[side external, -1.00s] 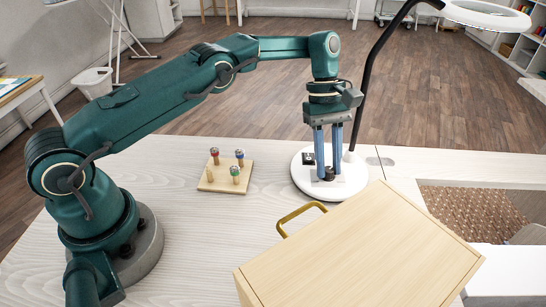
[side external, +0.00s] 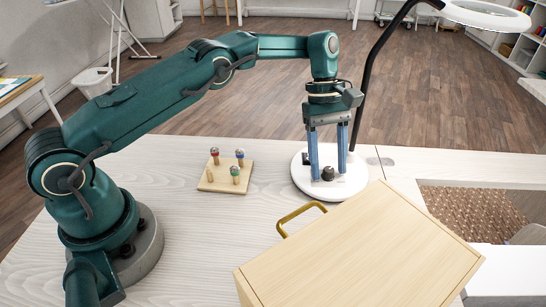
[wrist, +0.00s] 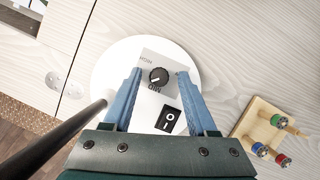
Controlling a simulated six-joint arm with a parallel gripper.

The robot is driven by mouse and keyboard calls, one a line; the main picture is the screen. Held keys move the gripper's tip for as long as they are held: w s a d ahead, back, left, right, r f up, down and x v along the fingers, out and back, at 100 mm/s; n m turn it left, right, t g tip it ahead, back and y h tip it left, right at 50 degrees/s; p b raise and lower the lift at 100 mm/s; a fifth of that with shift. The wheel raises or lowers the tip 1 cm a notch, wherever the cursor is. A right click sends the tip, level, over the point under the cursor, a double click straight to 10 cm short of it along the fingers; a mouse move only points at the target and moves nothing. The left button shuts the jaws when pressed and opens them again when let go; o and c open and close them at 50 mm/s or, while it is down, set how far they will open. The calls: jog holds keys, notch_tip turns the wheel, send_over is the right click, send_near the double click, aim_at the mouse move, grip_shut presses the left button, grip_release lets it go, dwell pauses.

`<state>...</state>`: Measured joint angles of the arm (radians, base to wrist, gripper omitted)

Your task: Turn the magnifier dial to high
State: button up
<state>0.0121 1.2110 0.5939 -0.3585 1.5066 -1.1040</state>
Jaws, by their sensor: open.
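The magnifier dial (side external: 328,173) is a small black knob on the round white lamp base (side external: 353,187). In the wrist view the fingers (wrist: 158,76) stand on either side of the dial, with a gap on each side. A black rocker switch (wrist: 168,120) lies beside the dial.
The black lamp post (side external: 372,80) rises just right of my gripper to the ring magnifier (side external: 487,14). A wooden box (side external: 360,245) with a brass handle stands in front. A spool board (side external: 222,186) lies to the left, with clear table between.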

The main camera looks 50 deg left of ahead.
jog(key=shift+n, duration=0.3)
